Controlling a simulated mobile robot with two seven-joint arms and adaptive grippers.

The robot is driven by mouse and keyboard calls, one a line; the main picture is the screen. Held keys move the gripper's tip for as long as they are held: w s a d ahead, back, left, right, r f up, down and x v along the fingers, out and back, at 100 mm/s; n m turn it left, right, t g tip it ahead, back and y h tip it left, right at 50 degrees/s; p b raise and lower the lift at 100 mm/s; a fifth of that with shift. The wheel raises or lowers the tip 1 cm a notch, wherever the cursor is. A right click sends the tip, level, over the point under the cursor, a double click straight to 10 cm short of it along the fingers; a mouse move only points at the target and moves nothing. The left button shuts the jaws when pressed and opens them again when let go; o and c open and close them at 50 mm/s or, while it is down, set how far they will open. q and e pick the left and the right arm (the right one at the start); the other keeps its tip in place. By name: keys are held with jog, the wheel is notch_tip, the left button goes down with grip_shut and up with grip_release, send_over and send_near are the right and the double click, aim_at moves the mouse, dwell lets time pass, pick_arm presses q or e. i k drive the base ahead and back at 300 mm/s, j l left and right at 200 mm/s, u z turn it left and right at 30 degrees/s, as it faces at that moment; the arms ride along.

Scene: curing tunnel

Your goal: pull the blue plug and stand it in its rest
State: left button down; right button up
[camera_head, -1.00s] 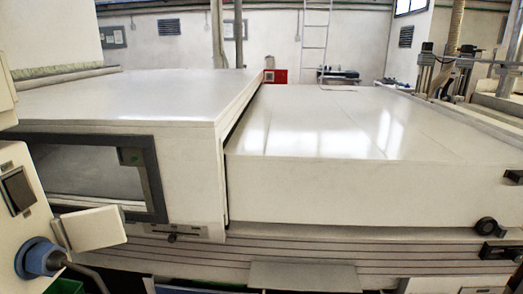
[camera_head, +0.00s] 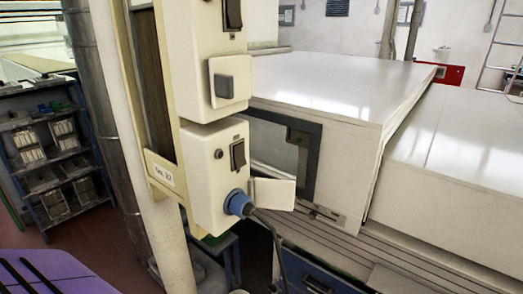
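The blue plug (camera_head: 238,203) sits in the lower socket box (camera_head: 208,172), low on its front face, with a dark cable (camera_head: 276,245) hanging down from it. A pale flap (camera_head: 271,194) stands out to the right, next to the plug. I cannot make out a rest for the plug in this view. Neither of my grippers is in view.
An upper box (camera_head: 212,60) with a switch and a covered socket is above it on the same post (camera_head: 150,200). A large white tunnel housing (camera_head: 330,90) fills the right. A dark shelf rack (camera_head: 50,155) stands at left; red floor shows beside it.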

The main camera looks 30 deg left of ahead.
aim_at(242, 205)
jog(key=k+j+u, duration=0.1)
jog(key=u, duration=0.3)
jog(key=j+u, duration=0.3)
jog(key=u, duration=0.15)
jog(key=k, duration=0.05)
